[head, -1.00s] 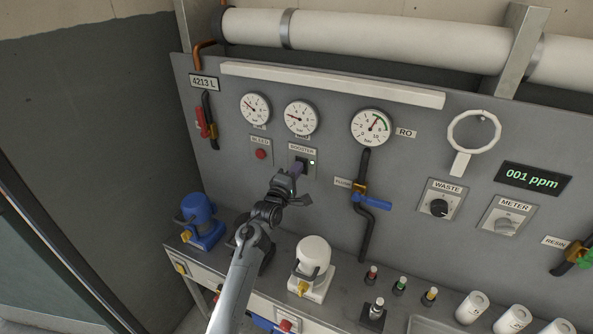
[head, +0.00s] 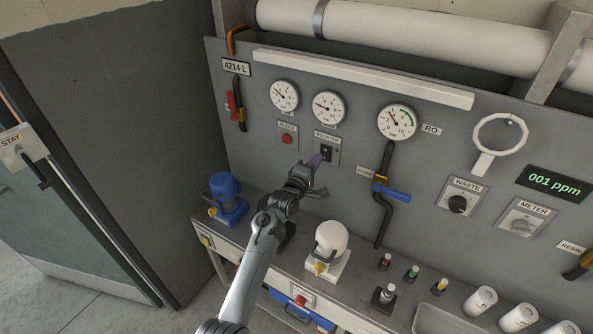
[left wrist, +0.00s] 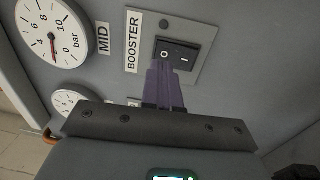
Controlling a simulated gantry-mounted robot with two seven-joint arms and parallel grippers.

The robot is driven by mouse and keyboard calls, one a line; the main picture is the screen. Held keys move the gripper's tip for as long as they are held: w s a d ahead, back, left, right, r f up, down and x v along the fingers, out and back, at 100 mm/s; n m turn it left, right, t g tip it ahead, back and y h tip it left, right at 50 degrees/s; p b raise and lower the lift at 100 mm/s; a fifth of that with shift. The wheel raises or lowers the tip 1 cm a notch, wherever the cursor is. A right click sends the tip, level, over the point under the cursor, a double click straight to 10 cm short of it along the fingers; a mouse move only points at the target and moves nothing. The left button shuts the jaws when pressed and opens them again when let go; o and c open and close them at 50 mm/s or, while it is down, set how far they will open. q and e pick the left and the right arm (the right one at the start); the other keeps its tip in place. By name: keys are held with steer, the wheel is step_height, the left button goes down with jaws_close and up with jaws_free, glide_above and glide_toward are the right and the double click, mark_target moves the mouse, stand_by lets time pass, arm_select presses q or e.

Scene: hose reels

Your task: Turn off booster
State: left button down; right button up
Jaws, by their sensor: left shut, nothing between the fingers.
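The booster switch (head: 326,152) is a black rocker on a plate under the BOOSTER label (head: 327,137). In the left wrist view the rocker (left wrist: 178,54) shows an O half at left and a line half at right. The small round lamp (left wrist: 164,23) on its plate is dark. My left gripper (head: 317,160) is shut and empty, just off the lower left of the switch. Its purple fingertips (left wrist: 163,72) lie close to the O half; I cannot tell whether they touch it. My right gripper is not in view.
A red bleed button (head: 286,139) sits left of the switch. A blue-handled valve (head: 391,192) on a black pipe stands to the right. A blue pump (head: 226,192) and a white pump (head: 331,243) stand on the bench below. Pressure gauges (head: 328,107) are above.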

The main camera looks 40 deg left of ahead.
arm_select(q)
steer(key=r+v, duration=0.2)
steer(key=v, duration=0.7)
steer(key=shift+s+b, duration=0.3)
steer(key=shift+s, duration=0.15)
steer(key=shift+f, duration=0.15)
